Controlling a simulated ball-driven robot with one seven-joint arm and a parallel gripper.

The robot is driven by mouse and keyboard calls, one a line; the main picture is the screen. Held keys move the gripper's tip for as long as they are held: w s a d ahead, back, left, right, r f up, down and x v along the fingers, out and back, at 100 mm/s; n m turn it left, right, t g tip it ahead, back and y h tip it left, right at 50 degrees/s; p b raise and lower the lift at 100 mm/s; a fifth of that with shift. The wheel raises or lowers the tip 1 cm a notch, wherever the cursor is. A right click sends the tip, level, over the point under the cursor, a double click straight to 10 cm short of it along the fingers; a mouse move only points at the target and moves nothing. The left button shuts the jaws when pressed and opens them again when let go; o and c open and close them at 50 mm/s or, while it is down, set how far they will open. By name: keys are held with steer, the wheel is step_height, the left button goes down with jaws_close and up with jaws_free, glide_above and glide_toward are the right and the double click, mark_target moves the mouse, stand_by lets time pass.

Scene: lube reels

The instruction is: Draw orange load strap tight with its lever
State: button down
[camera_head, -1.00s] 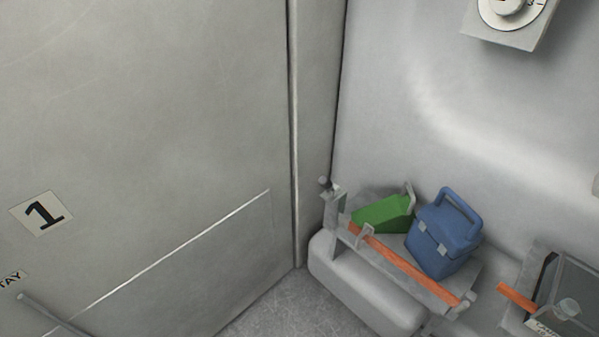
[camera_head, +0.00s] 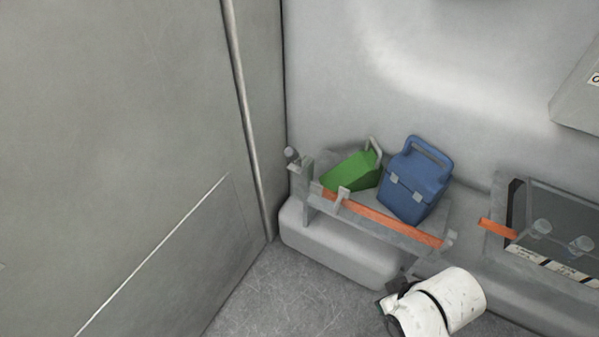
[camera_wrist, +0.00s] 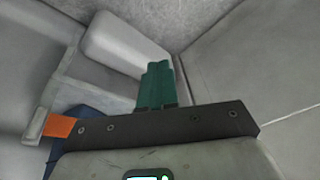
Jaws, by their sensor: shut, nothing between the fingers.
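The orange load strap (camera_head: 385,219) runs along the front edge of a grey shelf (camera_head: 418,242), in front of a green can (camera_head: 352,172) and a blue box (camera_head: 415,182). A grey upright with a knob-ended lever (camera_head: 292,156) stands at the shelf's left end. My gripper (camera_wrist: 157,66) shows in the wrist view with its green fingers together and empty. In the head view my white arm is low, in front of the shelf's right end, apart from the lever; the fingers cannot be made out there. An orange piece (camera_wrist: 59,126) shows at the wrist view's left; which strap it is, I cannot tell.
A glass-topped case (camera_head: 560,215) with another orange strip (camera_head: 497,229) stands to the right. A pale rounded block (camera_head: 335,248) lies below the shelf. A grey wall panel (camera_head: 130,130) closes off the left. The floor (camera_head: 290,290) in front is clear.

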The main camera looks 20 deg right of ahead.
mark_target(294, 159)
steer(key=w+a+f+m+t+y+b, duration=0.1)
steer(key=w+a+t+y+b, duration=0.15)
steer(key=w+t+b, duration=0.4)
steer(key=w+a+m+t+y+b, duration=0.1)
steer(key=w+a+t+y+b, duration=0.2)
steer(key=w, duration=0.6)
steer(key=w+d+r+m+t+h+b, duration=0.2)
steer(key=w+r+m+t+h+b, duration=0.1)
steer(key=r+m+t+b, duration=0.3)
steer(key=w+m+t, duration=0.1)
steer(key=m+t, duration=0.1)
steer(key=t, duration=0.1)
steer(key=shift+w+d+r+h+b, duration=0.15)
steer(key=shift+w+r+h+b, duration=0.2)
steer(key=shift+r+b, duration=0.05)
steer(key=p+x, duration=0.4)
steer(key=x, duration=1)
steer(key=shift+f, duration=0.1)
